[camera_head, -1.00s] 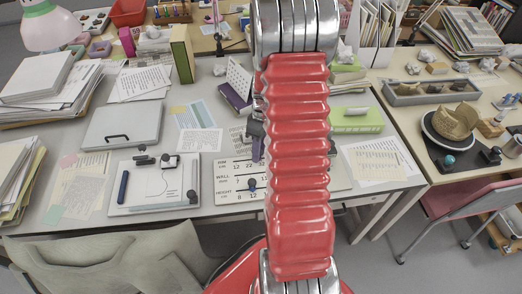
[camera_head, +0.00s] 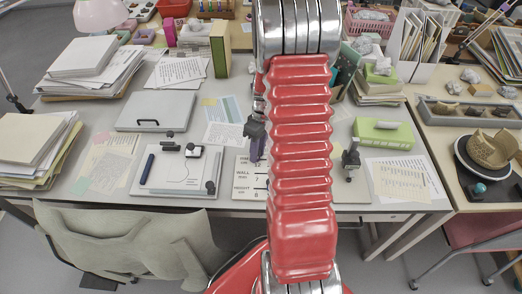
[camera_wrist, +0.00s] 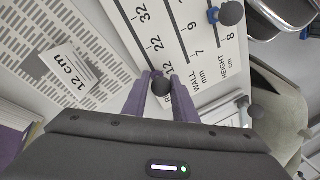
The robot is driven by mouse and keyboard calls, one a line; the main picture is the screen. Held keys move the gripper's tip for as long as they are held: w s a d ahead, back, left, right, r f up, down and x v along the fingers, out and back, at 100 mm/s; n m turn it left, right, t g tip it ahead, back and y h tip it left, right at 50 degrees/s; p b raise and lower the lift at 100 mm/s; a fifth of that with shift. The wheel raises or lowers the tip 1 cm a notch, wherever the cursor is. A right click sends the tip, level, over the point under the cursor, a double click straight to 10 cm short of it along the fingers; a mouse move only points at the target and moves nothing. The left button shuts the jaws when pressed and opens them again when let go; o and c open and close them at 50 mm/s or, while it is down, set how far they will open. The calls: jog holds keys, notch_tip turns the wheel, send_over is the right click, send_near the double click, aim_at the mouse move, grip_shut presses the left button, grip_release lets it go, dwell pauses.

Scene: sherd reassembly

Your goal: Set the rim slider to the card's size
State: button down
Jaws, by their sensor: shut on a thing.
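The slider board (camera_wrist: 195,50) has a RIM scale with marks 12, 22 and 32, and rows for WALL and HEIGHT. In the head view the left part of the board (camera_head: 243,190) shows, and the rest is behind my arm. My gripper (camera_wrist: 162,84) is shut on the dark rim slider knob (camera_wrist: 161,87), near the 12 end of the RIM scale. The fingers hide the exact mark. My gripper (camera_head: 255,140) also shows in the head view, over the board. The card (camera_wrist: 70,72) reads "12 cm" and lies on a slotted light panel.
Another knob with a blue base (camera_wrist: 229,14) stands on the board's HEIGHT row. A white panel with dark knobs (camera_head: 180,165) lies left of the board. A green box (camera_head: 382,133) and paper sheets (camera_head: 402,178) are to the right. A chair (camera_head: 125,235) stands in front.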

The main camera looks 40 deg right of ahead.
jog(key=shift+w+a, duration=0.1)
jog(key=shift+a, duration=0.25)
jog(key=c, duration=1.7)
grip_release()
jog(key=shift+o, duration=0.9)
jog(key=shift+d, duration=0.1)
jog(key=shift+r, duration=0.1)
notch_tip(320, 180, up, 13)
jog(key=d, duration=0.2)
jog(key=shift+w+d, duration=0.3)
jog(key=shift+w, duration=0.05)
